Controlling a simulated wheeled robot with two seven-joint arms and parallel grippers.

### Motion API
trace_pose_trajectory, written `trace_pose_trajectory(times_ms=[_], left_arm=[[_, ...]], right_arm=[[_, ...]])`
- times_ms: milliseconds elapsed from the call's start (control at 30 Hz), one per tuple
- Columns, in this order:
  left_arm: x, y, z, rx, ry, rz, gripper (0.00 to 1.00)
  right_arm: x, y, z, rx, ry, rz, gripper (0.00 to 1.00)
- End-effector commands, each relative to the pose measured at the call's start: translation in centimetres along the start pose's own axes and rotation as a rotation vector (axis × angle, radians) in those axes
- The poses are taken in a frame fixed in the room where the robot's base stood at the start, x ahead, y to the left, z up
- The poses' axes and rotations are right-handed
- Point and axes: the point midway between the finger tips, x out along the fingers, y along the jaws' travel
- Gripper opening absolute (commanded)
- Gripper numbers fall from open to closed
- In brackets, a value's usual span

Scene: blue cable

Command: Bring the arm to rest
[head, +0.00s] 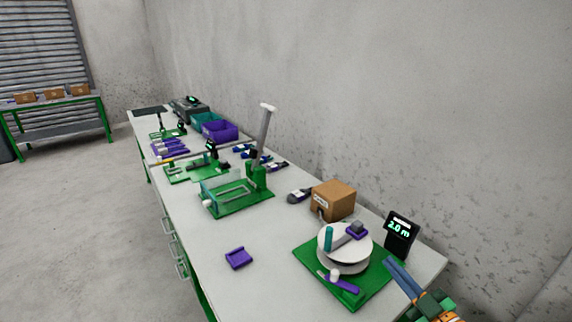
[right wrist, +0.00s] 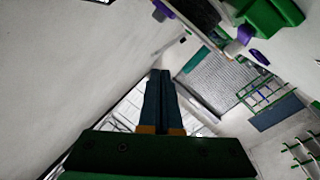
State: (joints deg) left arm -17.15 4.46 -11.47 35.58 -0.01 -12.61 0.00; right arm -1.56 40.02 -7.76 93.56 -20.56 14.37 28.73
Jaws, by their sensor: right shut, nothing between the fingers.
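My right gripper (head: 391,265) comes in at the lower right of the head view, beside the green base of the reel device. Its blue fingers are shut with nothing between them. In the right wrist view the same gripper (right wrist: 160,76) points up the picture, its two fingers pressed together. My left gripper is not in view. The reel device has a round white drum (head: 346,262) on a green base (head: 312,258), and a dark display (head: 400,236) reading 2.0 m stands behind it.
The long workbench (head: 270,262) runs along the wall. A cardboard box (head: 333,200), a purple block (head: 239,258) and a green lever press (head: 243,206) stand on it. Purple bins (head: 220,131) are farther back. Open floor (head: 75,220) lies to the left.

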Motion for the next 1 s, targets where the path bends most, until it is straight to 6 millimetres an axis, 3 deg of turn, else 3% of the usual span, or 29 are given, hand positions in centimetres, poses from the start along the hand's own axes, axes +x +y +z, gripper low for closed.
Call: trace_pose_trajectory(times_ms=[33,167,267,333,400,567,667,767,833,900,967,1000], left_arm=[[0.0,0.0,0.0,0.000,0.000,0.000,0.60],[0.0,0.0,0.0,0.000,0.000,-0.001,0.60],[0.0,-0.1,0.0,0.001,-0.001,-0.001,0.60],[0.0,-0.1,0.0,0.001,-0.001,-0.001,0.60],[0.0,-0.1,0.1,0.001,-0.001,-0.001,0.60],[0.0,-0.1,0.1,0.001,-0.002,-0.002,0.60],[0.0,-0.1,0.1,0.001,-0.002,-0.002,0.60],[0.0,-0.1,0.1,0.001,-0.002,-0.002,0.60],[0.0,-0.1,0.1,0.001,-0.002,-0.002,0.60],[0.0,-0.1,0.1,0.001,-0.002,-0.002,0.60],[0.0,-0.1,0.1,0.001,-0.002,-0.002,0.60],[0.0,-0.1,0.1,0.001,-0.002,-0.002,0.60]], right_arm=[[0.4,2.8,-0.5,-0.053,0.005,0.036,0.00],[0.7,10.8,-2.5,-0.188,0.017,0.149,0.00],[0.1,17.4,-5.0,-0.288,0.030,0.253,0.00],[-1.0,20.0,-1.2,-0.318,-0.173,0.381,0.00],[-2.8,21.4,3.1,-0.339,-0.411,0.424,0.00],[-5.4,14.6,13.3,-0.180,-0.613,0.340,0.00],[-8.0,8.9,19.0,-0.076,-0.740,0.278,0.00],[-11.8,1.8,24.1,0.036,-0.883,0.201,0.00],[-15.2,-4.1,27.0,0.119,-0.990,0.137,0.00],[-19.1,-10.4,29.1,0.199,-1.099,0.068,0.00],[-22.5,-15.7,30.0,0.266,-1.189,0.006,0.00],[-25.0,-19.3,30.2,0.310,-1.248,-0.038,0.00]])
